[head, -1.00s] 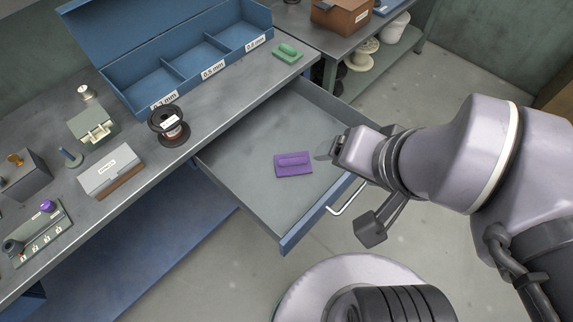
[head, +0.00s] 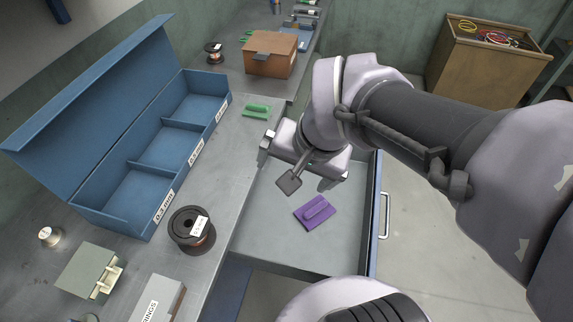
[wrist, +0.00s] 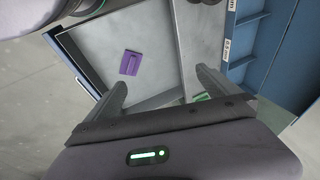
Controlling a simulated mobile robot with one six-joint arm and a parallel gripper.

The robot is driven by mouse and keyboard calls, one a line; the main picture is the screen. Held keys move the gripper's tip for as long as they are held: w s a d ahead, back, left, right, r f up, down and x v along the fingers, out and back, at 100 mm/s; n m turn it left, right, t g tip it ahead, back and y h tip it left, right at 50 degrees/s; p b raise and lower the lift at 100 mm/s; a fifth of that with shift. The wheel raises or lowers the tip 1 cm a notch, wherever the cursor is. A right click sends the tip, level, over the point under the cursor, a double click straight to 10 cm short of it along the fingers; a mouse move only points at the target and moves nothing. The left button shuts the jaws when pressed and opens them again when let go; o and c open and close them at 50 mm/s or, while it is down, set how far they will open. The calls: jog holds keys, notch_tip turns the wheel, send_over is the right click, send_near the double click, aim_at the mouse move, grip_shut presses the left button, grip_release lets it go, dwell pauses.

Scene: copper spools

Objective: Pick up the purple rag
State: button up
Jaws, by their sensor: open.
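The purple rag (head: 315,212) lies folded on the floor of the open drawer (head: 262,232), alone in it. It also shows in the wrist view (wrist: 130,63), left of centre, beyond the fingers. My gripper (head: 298,165) is above the far part of the drawer in the head view, apart from the rag. In the wrist view my gripper (wrist: 160,88) has its two fingers spread wide with nothing between them. Nothing hides the rag in either view.
A black copper spool (head: 191,230) stands on the workbench left of the drawer. The drawer's front wall (head: 374,215) rises at the right. A cardboard box (head: 270,55) stands farther back.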

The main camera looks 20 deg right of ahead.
jog(key=w+d+f+m+g, duration=0.2)
jog(key=w+d+f+m, duration=0.1)
jog(key=w+d+f, duration=0.35)
jog(key=m+g+h+b, duration=0.1)
jog(key=m+g+b, duration=0.1)
jog(key=m+b, duration=0.15)
send_over(316, 208)
jog(key=shift+m, duration=0.35)
notch_tip(316, 208, down, 26)
jog(key=shift+f, duration=0.1)
notch_tip(316, 208, down, 6)
jog(key=b, duration=0.3)
jog(key=shift+r, duration=0.2)
jog(key=c, duration=1.4)
